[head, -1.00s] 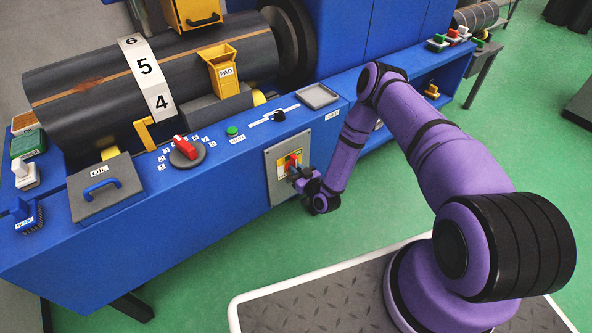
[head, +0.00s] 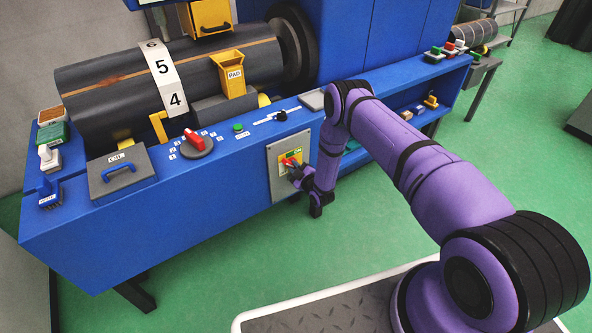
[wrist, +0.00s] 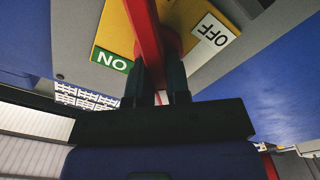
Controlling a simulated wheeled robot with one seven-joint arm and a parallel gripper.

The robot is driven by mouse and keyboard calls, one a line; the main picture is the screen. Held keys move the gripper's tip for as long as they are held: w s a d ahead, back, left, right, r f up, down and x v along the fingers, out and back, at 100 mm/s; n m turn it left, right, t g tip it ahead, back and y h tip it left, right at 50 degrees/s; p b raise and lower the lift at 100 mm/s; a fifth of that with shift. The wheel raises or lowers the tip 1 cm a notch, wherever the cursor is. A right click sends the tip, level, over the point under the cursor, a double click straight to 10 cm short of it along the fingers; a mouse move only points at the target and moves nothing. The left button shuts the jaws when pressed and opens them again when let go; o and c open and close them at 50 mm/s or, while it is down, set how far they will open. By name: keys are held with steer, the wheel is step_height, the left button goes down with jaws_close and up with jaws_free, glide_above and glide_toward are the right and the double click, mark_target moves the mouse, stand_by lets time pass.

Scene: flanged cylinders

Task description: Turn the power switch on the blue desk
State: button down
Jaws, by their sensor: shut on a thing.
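The blue desk (head: 215,187) runs across the head view. The power switch is on a grey panel (head: 273,174) on its front, with a yellow plate (wrist: 112,32) and a red handle (wrist: 148,35). In the wrist view a green ON label (wrist: 110,62) is left of the handle and a white OFF label (wrist: 212,28) is right of it; both appear upside down. My gripper (wrist: 157,88) is shut on the red handle, one finger on each side. In the head view my gripper (head: 297,174) is at the panel and partly hides the switch.
On the desk top are a red rotary knob (head: 195,141), a green button (head: 238,127), a black slider knob (head: 281,116) and a lidded box with a blue handle (head: 120,178). A large dark roller (head: 110,90) lies behind. The green floor (head: 225,255) before the desk is clear.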

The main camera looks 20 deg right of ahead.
steer(key=n, duration=0.4)
steer(key=shift+s+a+f+n, duration=0.1)
steer(key=shift+f+n, duration=0.1)
steer(key=shift+n, duration=0.2)
steer(key=shift+f+n, duration=0.15)
steer(key=shift+n, duration=2.05)
steer(key=c, duration=1.1)
jaws_free()
steer(key=v, duration=1)
steer(key=shift+s, duration=0.4)
